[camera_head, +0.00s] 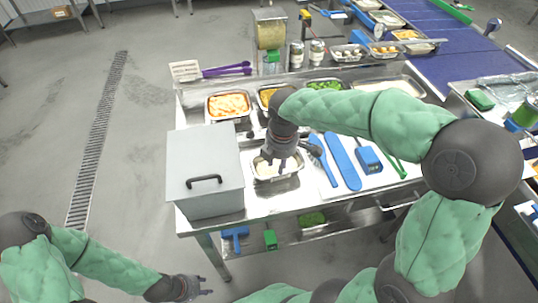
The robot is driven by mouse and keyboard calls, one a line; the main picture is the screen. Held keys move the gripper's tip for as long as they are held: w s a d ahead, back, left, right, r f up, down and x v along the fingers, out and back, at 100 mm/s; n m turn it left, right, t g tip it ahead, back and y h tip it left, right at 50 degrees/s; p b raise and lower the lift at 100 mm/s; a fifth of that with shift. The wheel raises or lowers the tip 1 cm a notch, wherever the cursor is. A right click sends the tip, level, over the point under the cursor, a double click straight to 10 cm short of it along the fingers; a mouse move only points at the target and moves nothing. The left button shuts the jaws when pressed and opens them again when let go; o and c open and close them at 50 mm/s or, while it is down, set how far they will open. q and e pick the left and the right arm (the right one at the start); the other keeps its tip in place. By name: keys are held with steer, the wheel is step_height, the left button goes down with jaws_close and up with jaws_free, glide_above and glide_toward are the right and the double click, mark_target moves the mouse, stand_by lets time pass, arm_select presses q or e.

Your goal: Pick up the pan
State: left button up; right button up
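A small metal pan (290,172) with pale contents sits on the steel table, just right of the grey lidded box. My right gripper (274,165) points down over the pan's middle, its two fingers apart. Its fingers hide part of the pan, and I cannot tell whether they touch it. My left gripper (205,285) is low at the bottom, in front of the table and away from the pan. Its fingers are apart and empty.
The grey box (205,165) with a black handle stands close left of the pan. A blue brush (322,160), a blue board (343,162) and a blue scraper (369,160) lie to the right. Food trays, including one of orange pieces (229,104), line the back.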

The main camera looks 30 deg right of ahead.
steer(key=shift+w+d+r, duration=0.15)
steer(key=shift+w, duration=0.15)
steer(key=shift+w+f, duration=0.1)
steer(key=shift+f, duration=0.15)
steer(key=b, duration=0.2)
glide_above(279, 178)
steer(key=f, duration=0.5)
steer(key=shift+s+a, duration=0.2)
steer(key=shift+a, duration=0.2)
steer(key=f+b, duration=0.2)
steer(key=f, duration=0.1)
steer(key=f+b, duration=0.1)
steer(key=f, duration=0.1)
steer(key=shift+w+d, duration=0.2)
steer(key=shift+d, duration=0.15)
arm_select(q)
steer(key=shift+w+f, duration=0.15)
steer(key=shift+f, duration=1.05)
steer(key=shift+w+f, duration=0.15)
steer(key=shift+f, duration=1.05)
arm_select(e)
jaws_close()
steer(key=shift+r, duration=0.1)
